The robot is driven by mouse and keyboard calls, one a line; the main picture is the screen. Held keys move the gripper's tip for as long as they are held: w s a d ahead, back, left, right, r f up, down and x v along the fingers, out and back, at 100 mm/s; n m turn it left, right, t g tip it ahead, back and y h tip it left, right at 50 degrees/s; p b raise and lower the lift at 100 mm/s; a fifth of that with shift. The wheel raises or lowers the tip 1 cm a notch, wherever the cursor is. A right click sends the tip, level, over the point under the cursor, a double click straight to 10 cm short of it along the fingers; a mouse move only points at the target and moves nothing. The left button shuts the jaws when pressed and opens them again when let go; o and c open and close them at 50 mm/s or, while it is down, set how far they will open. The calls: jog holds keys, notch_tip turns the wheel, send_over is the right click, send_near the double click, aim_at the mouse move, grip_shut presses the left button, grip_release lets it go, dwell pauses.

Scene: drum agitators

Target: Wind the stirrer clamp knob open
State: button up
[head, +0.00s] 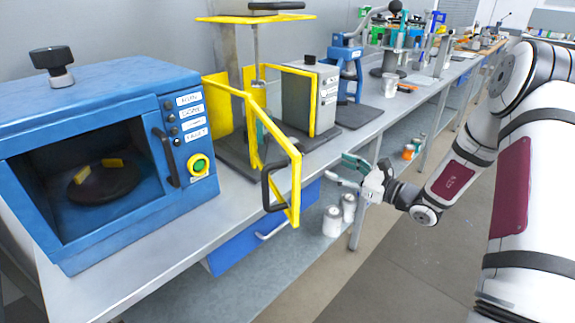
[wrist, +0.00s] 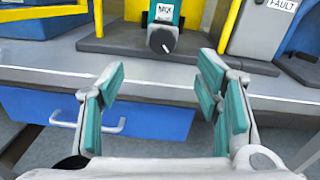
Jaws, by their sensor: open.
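In the wrist view a dark round knob (wrist: 163,40) sits on a teal block with a white label, on the stirrer's dark base (wrist: 105,45); it looks like the clamp knob, though the label is too small to read surely. In the head view the stirrer (head: 258,60) stands on the bench, its yellow hinged guard (head: 296,185) swung out toward the front with a black handle; the knob is mostly hidden behind the guard there. My gripper (head: 346,172) is open and empty in front of the bench edge, apart from the knob. Its teal-padded fingers (wrist: 162,92) point toward the knob.
A blue oven-like cabinet (head: 110,140) stands at the left. A grey control box (head: 310,95) stands beside the stirrer. The guard's frame juts past the bench edge, left of my gripper. A blue drawer (head: 245,245) and white tins (head: 332,220) are below.

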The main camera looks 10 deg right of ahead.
aim_at(301, 151)
jog(key=x, duration=1.3)
jog(key=shift+w+a+f, duration=0.1)
jog(key=shift+w+f, duration=0.15)
jog(key=shift+w, duration=0.15)
jog(key=c, duration=1.2)
